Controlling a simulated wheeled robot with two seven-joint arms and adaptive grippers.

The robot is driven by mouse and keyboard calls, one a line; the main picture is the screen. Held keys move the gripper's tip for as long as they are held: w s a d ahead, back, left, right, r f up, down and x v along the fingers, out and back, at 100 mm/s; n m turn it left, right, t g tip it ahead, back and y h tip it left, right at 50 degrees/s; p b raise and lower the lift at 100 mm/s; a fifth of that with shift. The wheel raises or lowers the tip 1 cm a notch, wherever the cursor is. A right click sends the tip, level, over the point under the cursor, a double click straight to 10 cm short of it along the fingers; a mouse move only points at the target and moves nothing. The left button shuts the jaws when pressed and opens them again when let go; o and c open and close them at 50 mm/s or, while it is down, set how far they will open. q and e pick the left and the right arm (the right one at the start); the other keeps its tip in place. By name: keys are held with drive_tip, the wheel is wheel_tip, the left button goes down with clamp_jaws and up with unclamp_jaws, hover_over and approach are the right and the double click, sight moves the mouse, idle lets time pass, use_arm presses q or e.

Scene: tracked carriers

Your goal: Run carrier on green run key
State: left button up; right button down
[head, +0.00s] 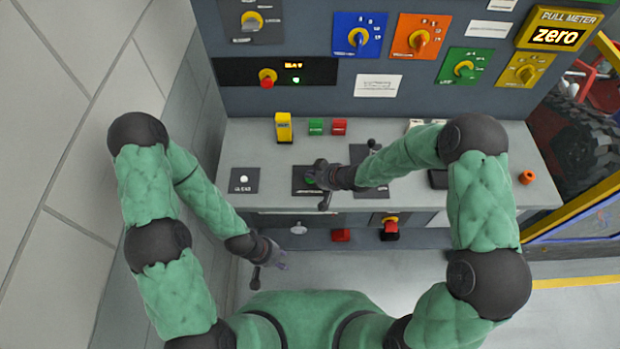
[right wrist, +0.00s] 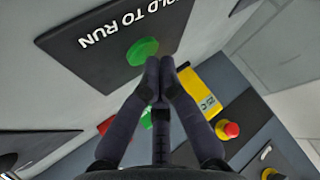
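The green run key (right wrist: 142,51) is a round green button on a dark plate (right wrist: 95,38) lettered "…LD TO RUN" in the right wrist view. In the head view the key (head: 309,180) is partly hidden by my right gripper (head: 322,185). In the right wrist view this gripper (right wrist: 160,64) has its fingertips together, with nothing between them. The tips are right at the key's edge; whether they touch it is unclear. My left gripper (head: 279,264) hangs below the front edge of the desk, away from the key; its fingers are too small to judge. No carrier can be clearly identified.
A yellow block (head: 284,127), a green block (head: 316,127) and a red block (head: 339,127) stand at the desk's back. Coloured dial panels line the wall. A large dark wheel (head: 580,145) shows at right.

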drive_tip(key=shift+f+b, duration=0.35)
drive_tip(key=shift+f, duration=0.15)
idle(2.8)
drive_tip(key=shift+r, duration=0.1)
idle(1.2)
drive_tip(key=shift+r+p, duration=0.85)
drive_tip(key=shift+p, duration=0.05)
drive_tip(key=shift+r+p, duration=2.2)
drive_tip(key=shift+r, duration=0.3)
